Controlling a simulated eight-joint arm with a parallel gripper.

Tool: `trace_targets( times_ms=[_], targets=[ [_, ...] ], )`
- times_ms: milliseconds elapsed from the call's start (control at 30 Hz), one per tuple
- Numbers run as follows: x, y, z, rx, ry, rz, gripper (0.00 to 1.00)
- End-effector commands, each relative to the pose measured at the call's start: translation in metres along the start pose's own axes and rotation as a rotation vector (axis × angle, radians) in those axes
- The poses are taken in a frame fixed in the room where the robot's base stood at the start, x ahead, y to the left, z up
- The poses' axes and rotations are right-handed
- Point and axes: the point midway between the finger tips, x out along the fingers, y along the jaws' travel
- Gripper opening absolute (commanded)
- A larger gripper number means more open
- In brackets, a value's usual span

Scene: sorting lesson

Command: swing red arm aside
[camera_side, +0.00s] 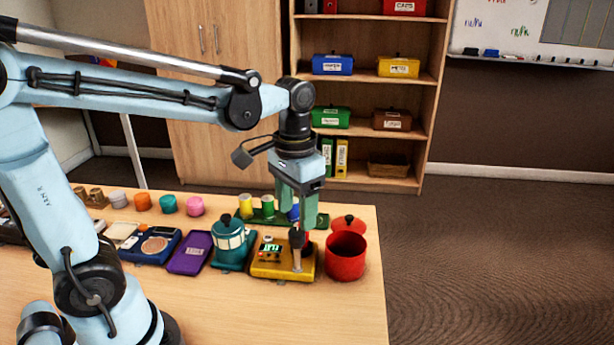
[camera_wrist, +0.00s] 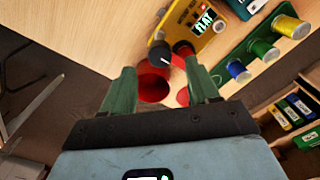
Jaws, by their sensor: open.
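The yellow device (camera_side: 270,271) with a lit green display stands near the table's right end. A metal post with a dark knob (camera_side: 297,238) rises from it. A small red part (camera_side: 307,237), perhaps the red arm, shows behind the knob, mostly hidden. In the wrist view a red piece (camera_wrist: 182,49) lies beside the dark knob (camera_wrist: 160,52), near the right fingertip. My gripper (camera_side: 298,220) has green fingers, open and pointing down just above the post. In the wrist view its fingers (camera_wrist: 160,68) are apart with nothing clearly held; contact cannot be told.
A red pot (camera_side: 346,262) stands right of the device, with a red lid (camera_side: 348,223) behind. A teal jar (camera_side: 230,245) stands left. A green rack with coloured spools (camera_side: 267,216) is behind. Purple and blue devices lie further left. The table's right edge is close.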

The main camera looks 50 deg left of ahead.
Motion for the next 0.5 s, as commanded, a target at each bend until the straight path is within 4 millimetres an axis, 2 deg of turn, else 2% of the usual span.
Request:
trace_targets(
  times_ms=[200, 500],
  targets=[
    [0.029, 0.000, 0.000, 0.000, 0.001, 0.000, 0.60],
    [0.046, 0.000, 0.000, 0.000, 0.001, 0.000, 0.60]
  ],
)
